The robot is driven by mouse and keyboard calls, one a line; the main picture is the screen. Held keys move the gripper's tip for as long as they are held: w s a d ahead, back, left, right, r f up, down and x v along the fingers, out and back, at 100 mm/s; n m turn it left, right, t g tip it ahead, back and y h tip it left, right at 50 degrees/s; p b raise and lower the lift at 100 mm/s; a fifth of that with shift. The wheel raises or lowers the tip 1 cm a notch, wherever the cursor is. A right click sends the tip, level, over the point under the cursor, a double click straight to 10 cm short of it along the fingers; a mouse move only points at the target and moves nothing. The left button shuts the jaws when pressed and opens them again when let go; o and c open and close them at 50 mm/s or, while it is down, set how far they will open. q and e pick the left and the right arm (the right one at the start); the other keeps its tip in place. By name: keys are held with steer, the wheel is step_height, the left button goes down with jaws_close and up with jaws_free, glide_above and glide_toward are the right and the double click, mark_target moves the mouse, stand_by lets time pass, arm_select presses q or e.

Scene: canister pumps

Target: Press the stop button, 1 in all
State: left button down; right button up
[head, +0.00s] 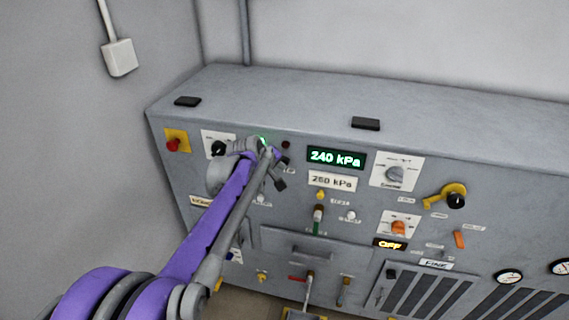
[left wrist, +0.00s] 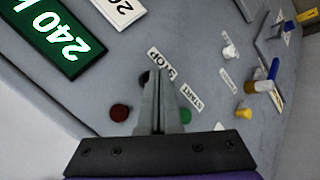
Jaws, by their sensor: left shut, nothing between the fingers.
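The stop button (left wrist: 145,77) is a small dark button beside the STOP label (left wrist: 162,63) in the left wrist view, partly covered by my fingers. My left gripper (left wrist: 158,78) is shut and empty, its fingertips in front of the panel close to that button. I cannot tell whether they touch it. In the head view my left gripper (head: 280,178) is at the upper left of the panel, and my wrist hides part of this area. The right gripper is not in view.
A START label (left wrist: 192,95), a dark red lamp (left wrist: 119,112) and a green lamp (left wrist: 185,116) are close by. The grey panel also bears a 240 kPa display (head: 335,158), a red button on a yellow plate (head: 173,145), a yellow-handled crank (head: 447,197) and several knobs.

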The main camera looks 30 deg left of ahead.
arm_select(q)
steer(key=shift+w+a, duration=0.1)
steer(key=shift+w, duration=0.35)
stand_by(0.3)
steer(key=shift+s, duration=0.1)
steer(key=shift+s+d, duration=0.25)
steer(key=shift+s, duration=0.6)
steer(key=s, duration=0.2)
steer(key=s+d, duration=0.1)
steer(key=s, duration=0.1)
steer(key=shift+s, duration=0.4)
steer(key=shift+d, duration=0.1)
stand_by(0.6)
